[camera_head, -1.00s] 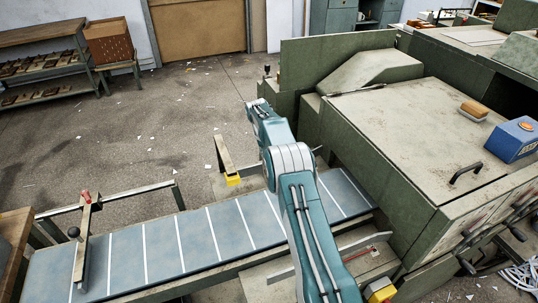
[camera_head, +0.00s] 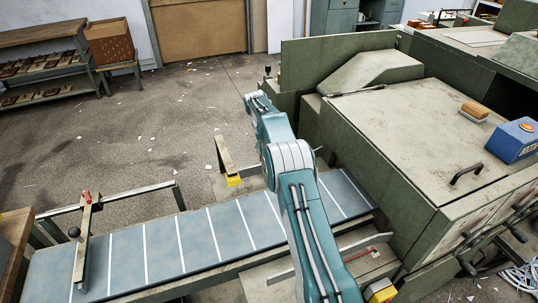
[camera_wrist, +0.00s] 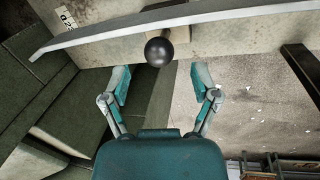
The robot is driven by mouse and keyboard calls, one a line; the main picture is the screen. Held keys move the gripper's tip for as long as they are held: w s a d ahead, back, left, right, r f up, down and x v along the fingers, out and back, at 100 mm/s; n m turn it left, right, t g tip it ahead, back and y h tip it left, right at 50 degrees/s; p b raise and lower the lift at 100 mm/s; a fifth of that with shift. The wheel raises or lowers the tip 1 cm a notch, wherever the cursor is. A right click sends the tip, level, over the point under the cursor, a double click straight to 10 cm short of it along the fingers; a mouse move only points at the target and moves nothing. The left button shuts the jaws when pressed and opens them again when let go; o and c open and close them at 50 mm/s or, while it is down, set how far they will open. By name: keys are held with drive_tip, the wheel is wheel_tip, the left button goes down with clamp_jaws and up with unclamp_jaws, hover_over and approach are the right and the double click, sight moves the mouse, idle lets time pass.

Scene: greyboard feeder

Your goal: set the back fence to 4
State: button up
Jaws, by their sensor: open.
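In the wrist view a black ball knob (camera_wrist: 159,52) sits on a pale block beside a long light-grey metal fence strip (camera_wrist: 200,16). I take this for the back fence. A white scale label with dark digits (camera_wrist: 67,17) lies near the strip's left end, too partial to read a setting. My gripper (camera_wrist: 160,82) is open, its two fingers apart on either side below the knob, not visibly touching it. In the head view my arm hides the gripper, and the knob cannot be made out there.
The blue feed table (camera_head: 215,235) with white lines runs under my arm. A front fence (camera_head: 335,258) with a red pointer stands at its near edge, and a crossbar with a black knob (camera_head: 85,245) at its left. The green machine (camera_head: 400,140) blocks the right. Floor (camera_head: 160,120) behind is open.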

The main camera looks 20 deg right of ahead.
wheel_tip(320, 180, up, 8)
drive_tip(key=a, duration=0.1)
drive_tip(key=shift+w+a, duration=0.25)
drive_tip(key=shift+a, duration=0.1)
drive_tip(key=s+a+r+n+t+y, duration=0.1)
drive_tip(key=s+a+r+t, duration=0.15)
drive_tip(key=s+r, duration=0.75)
drive_tip(key=s+a+r+t, duration=0.1)
drive_tip(key=s+a+r, duration=0.3)
drive_tip(key=s+r, duration=0.55)
drive_tip(key=s+a+r, duration=0.3)
drive_tip(key=s, duration=0.9)
drive_tip(key=s+a+f+t, duration=0.1)
drive_tip(key=s+f, duration=0.2)
drive_tip(key=s, duration=0.4)
drive_tip(key=s+a+f+n+t+y, duration=0.1)
drive_tip(key=s+f, duration=0.3)
drive_tip(key=s, duration=0.4)
drive_tip(key=shift+a+f, duration=0.2)
drive_tip(key=shift+f, duration=0.1)
drive_tip(key=shift+w+t, duration=0.1)
drive_tip(key=shift+t, duration=0.15)
